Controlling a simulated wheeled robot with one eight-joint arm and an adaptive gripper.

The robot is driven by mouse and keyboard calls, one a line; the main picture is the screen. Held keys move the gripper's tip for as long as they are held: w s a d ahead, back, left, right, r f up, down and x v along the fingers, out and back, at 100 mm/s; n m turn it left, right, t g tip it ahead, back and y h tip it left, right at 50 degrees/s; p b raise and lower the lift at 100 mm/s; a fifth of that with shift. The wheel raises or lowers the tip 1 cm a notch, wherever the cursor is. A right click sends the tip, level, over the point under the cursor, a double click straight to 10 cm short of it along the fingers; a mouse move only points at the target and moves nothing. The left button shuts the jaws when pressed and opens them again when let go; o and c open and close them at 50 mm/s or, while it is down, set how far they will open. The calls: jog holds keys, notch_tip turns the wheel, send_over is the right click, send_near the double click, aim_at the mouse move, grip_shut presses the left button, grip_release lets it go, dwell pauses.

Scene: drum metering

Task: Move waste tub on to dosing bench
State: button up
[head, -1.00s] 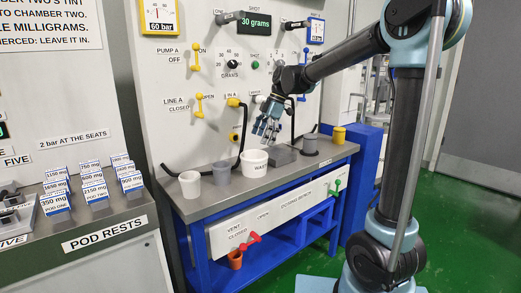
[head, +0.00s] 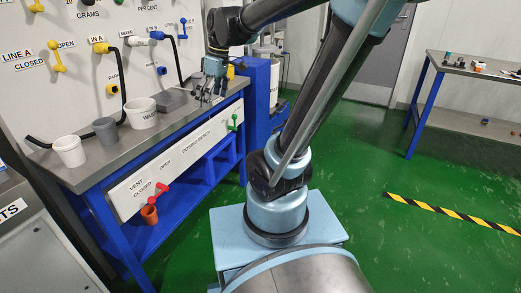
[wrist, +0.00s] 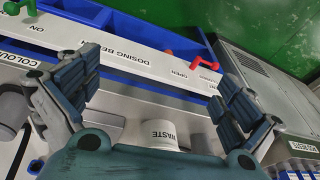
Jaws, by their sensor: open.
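The waste tub (head: 141,113) is a white tub with a dark "WASTE" label. It stands upright on the grey top of the dosing bench (head: 112,158), at the back near the panel.
A grey cup (head: 105,130) and a white cup (head: 69,151) stand left of the tub. A grey block (head: 173,100) lies right of it. Hoses hang from the panel behind.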

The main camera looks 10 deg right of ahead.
jog(key=s+d+f+m+t+h, duration=0.1)
jog(key=s+d+f+m+h, duration=0.1)
jog(key=s+d+f+m, duration=0.9)
jog(key=s+d+f, duration=0.3)
jog(key=shift+m+t+h, duration=0.3)
